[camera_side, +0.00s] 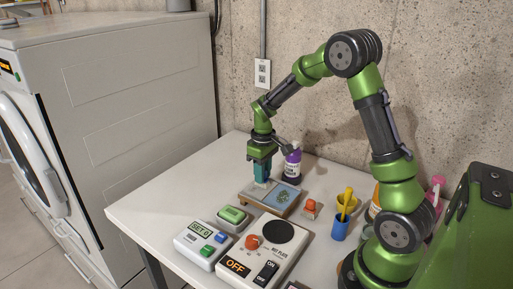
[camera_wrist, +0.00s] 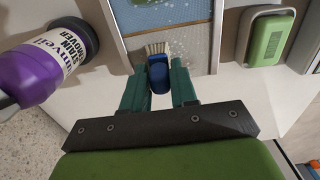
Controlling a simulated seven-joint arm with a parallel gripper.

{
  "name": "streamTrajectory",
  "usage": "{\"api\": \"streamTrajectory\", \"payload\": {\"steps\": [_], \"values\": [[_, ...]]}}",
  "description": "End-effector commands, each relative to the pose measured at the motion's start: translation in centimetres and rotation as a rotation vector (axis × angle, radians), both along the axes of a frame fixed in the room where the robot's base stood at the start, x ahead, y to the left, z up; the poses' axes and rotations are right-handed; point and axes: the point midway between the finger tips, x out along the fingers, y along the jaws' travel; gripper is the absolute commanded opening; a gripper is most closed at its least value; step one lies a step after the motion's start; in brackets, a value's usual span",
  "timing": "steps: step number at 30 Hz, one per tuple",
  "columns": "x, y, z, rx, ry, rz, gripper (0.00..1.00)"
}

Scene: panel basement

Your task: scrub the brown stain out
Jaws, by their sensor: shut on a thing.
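My gripper (camera_side: 262,172) points down over the left part of a wood-edged board (camera_side: 262,206) with a grey-blue face. In the wrist view its teal fingers (camera_wrist: 158,88) are shut on a blue-handled brush (camera_wrist: 159,75). The brush's pale bristles (camera_wrist: 155,47) are over or on the board's near edge; I cannot tell if they press on it. The board's face (camera_wrist: 190,40) shows small pale specks there, and a dark greenish emblem (camera_side: 284,196) in the side view. I cannot make out a clear brown stain. A purple stain remover bottle (camera_side: 292,166) stands behind the board.
A green block in a pale holder (camera_side: 232,214), a white display box (camera_side: 203,243) and a hot plate (camera_side: 257,250) marked OFF stand in front. A red-topped block (camera_side: 312,207) and a blue cup (camera_side: 341,228) are right. The table's left part (camera_side: 160,200) is clear.

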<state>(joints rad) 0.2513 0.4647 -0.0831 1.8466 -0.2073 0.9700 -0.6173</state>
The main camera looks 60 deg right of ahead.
Motion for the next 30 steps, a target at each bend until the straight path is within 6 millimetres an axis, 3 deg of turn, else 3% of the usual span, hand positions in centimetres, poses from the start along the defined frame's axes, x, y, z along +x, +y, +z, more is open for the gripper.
{"api": "streamTrajectory", "payload": {"steps": [12, 17, 30], "values": [[3.9, 0.1, -0.1, 0.000, 0.001, 0.002, 0.00], [3.6, 1.6, 0.0, 0.000, 0.001, 0.003, 0.00], [-0.6, 1.4, 0.0, 0.001, 0.003, -0.001, 0.00]]}}
